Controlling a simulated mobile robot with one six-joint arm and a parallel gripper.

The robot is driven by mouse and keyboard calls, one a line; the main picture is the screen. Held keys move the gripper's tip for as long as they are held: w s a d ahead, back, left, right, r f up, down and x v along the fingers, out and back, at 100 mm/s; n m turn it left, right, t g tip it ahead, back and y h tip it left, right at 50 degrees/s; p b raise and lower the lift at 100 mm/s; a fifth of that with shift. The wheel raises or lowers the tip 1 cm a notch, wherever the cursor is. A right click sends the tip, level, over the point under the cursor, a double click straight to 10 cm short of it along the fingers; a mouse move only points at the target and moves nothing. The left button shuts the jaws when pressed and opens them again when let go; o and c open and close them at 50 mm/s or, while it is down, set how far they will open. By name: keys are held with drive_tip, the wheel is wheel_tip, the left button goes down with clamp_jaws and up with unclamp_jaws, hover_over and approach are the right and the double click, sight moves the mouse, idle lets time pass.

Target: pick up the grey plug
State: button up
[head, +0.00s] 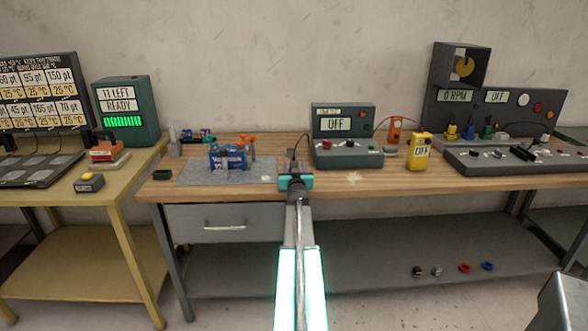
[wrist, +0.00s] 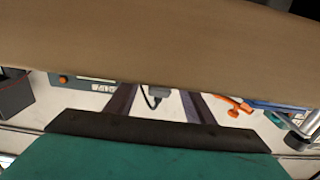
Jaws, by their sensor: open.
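My gripper (head: 296,178) is at the front of the wooden bench in the head view, over the right end of the grey mat. In the wrist view its two dark fingers (wrist: 160,99) stand apart, with nothing held. A small grey plug (wrist: 157,91) with a black cable shows between the fingers in that view. I cannot tell how far beyond the fingertips it lies. In the head view my gripper hides the plug; only a thin dark cable rises behind the gripper.
A blue block (head: 228,158) and an orange-handled tool (head: 247,141) are left of my gripper on the mat (head: 200,174). A grey console (head: 343,122) reading OFF stands close on the right, and a yellow meter (head: 419,151) farther right. Several small parts lie on the lower shelf (head: 350,258).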

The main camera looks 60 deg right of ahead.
drive_tip(key=shift+w+d, duration=0.4)
drive_tip(key=shift+d, duration=0.15)
drive_tip(key=shift+c, duration=0.3)
clamp_jaws()
drive_tip(key=shift+r, duration=0.1)
drive_tip(key=shift+r+p, duration=0.3)
drive_tip(key=shift+r, duration=0.2)
wheel_tip(320, 180, up, 3)
drive_tip(key=shift+f+p, duration=0.1)
drive_tip(key=shift+p, duration=0.65)
drive_tip(key=s+a+r+p, duration=0.1)
drive_tip(key=s+a+p, duration=0.2)
drive_tip(key=s+a, duration=0.6)
drive_tip(key=s, duration=0.4)
drive_tip(key=shift+s+p, duration=0.15)
drive_tip(key=shift+p, duration=0.25)
